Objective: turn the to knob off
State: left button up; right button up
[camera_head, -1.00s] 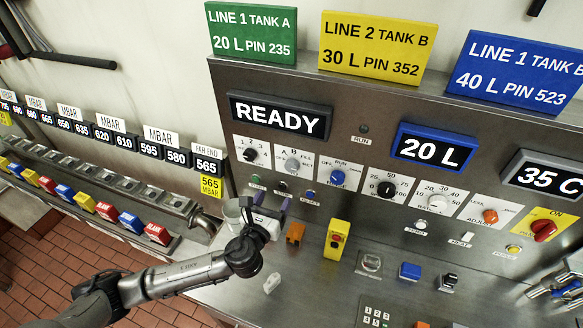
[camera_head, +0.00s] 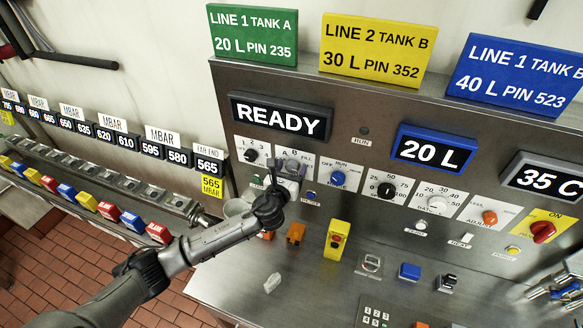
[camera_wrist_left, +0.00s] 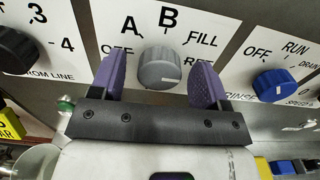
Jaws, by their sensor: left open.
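The grey round knob (camera_wrist_left: 160,68) sits on a white plate marked OFF, A, B, FILL and RET in the left wrist view. A small pale mark shows on the lower part of its face. My left gripper (camera_wrist_left: 162,75) is open, with one purple finger on each side of the knob. I cannot tell whether the fingers touch it. The word under the knob is hidden by the gripper. My right gripper is not in view.
A black knob (camera_wrist_left: 14,50) is close on the left and a blue knob (camera_wrist_left: 274,85) close on the right. A READY display (camera_head: 280,116) is above.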

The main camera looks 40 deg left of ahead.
pick_arm(q)
jog(key=shift+w+a, duration=0.1)
jog(key=shift+w, duration=0.25)
jog(key=shift+c, duration=0.5)
jog(key=c, duration=0.8)
